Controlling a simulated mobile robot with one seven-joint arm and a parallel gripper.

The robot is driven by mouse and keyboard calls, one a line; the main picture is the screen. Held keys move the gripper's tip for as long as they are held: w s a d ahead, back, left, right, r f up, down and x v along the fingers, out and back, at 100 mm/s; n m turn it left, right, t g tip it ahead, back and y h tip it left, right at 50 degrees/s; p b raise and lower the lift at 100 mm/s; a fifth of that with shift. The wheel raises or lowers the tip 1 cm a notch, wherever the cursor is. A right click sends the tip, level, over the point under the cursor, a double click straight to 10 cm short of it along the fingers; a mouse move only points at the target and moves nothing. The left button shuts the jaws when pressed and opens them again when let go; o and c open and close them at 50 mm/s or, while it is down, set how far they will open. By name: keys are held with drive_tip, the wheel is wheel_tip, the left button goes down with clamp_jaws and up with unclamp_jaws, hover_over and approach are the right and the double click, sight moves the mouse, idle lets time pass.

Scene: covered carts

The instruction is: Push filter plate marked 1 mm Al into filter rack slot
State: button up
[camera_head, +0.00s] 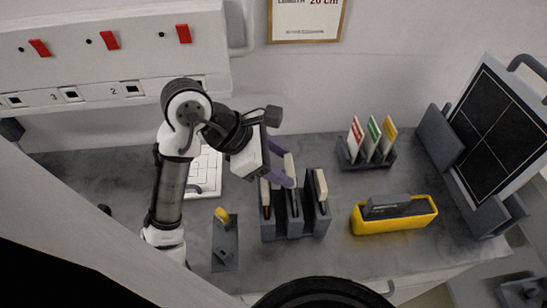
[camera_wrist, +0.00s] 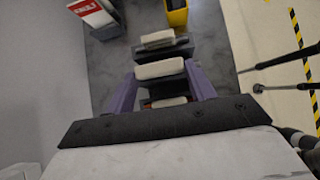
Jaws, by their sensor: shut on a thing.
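My gripper (camera_head: 284,171) has purple fingers and is above the middle of the dark filter rack (camera_head: 313,228). It is shut on a plate with a cream top (camera_head: 289,163); in the wrist view this cream top (camera_wrist: 160,69) sits between the fingers. Its marking cannot be read. The held plate is over the rack's middle slot; how deep its lower edge sits is hard to tell. Another cream-topped plate (camera_head: 320,184) stands in the right slot, and one (camera_head: 265,191) in the left slot, partly behind my gripper.
A stand (camera_head: 367,164) holds red-, green- and yellow-marked cards behind the rack on the right. A yellow case (camera_head: 395,224) is right of the rack. A grey holder with a yellow-topped item (camera_head: 223,215) is on the left. A framed dark panel (camera_head: 492,125) stands far right.

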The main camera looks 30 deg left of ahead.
sight(288, 165)
drive_tip(key=shift+w+d+f+h, duration=0.15)
drive_tip(key=shift+d+f+h, duration=0.15)
drive_tip(key=shift+d+f, duration=0.4)
drive_tip(key=shift+w+f, duration=0.1)
drive_tip(key=shift+w+d+f+g+y+p, duration=0.2)
drive_tip(key=shift+w+d+g+y+p, duration=0.15)
drive_tip(key=shift+p, duration=0.2)
drive_tip(key=c, duration=0.4)
drive_tip(key=shift+w+r, duration=0.1)
drive_tip(key=shift+a, duration=0.1)
drive_tip(key=shift+a+r, duration=0.1)
drive_tip(key=shift+a, duration=0.05)
